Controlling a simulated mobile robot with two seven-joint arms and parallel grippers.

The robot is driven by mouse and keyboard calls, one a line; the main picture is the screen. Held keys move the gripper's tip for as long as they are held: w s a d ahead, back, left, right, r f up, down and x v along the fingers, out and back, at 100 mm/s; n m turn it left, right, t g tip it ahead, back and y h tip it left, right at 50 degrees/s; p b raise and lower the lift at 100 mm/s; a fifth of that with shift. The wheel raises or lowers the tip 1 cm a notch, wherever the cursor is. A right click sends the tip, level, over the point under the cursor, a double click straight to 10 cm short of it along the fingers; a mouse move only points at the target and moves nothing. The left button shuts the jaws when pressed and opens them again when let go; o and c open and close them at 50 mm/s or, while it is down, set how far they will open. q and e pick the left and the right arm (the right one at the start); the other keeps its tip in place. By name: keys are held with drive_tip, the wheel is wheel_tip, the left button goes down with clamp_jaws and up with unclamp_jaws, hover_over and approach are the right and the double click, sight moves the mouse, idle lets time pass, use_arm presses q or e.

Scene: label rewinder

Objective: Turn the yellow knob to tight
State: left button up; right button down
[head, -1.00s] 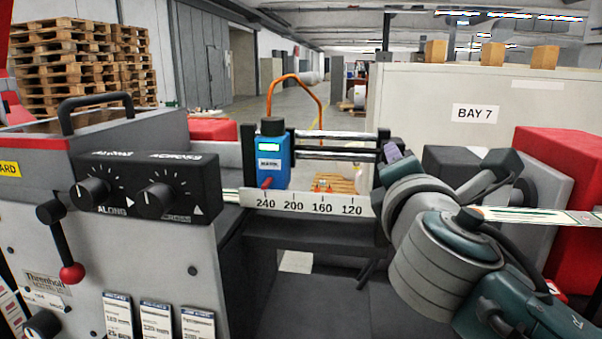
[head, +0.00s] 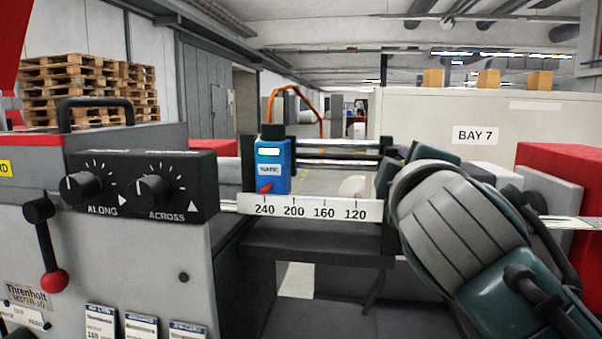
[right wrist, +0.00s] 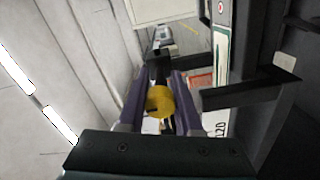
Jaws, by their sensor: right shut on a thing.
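The yellow knob (right wrist: 159,101) shows in the right wrist view, between the two purple fingers of my right gripper (right wrist: 160,98). The fingers are shut on it from both sides. No tight mark is readable in this view. In the head view my right arm comes in from the right and covers the knob; only a bit of the purple gripper (head: 420,152) shows at the right end of the numbered scale (head: 310,208). My left gripper is in neither view.
A black box with the ALONG and ACROSS dials (head: 140,188) sits on the grey machine at left. A blue device (head: 272,165) stands behind the scale's left end. A red lever ball (head: 54,281) hangs at lower left. A red block (head: 565,165) is at right.

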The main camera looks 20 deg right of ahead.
drive_tip(key=shift+m, duration=0.6)
drive_tip(key=c, duration=0.6)
unclamp_jaws()
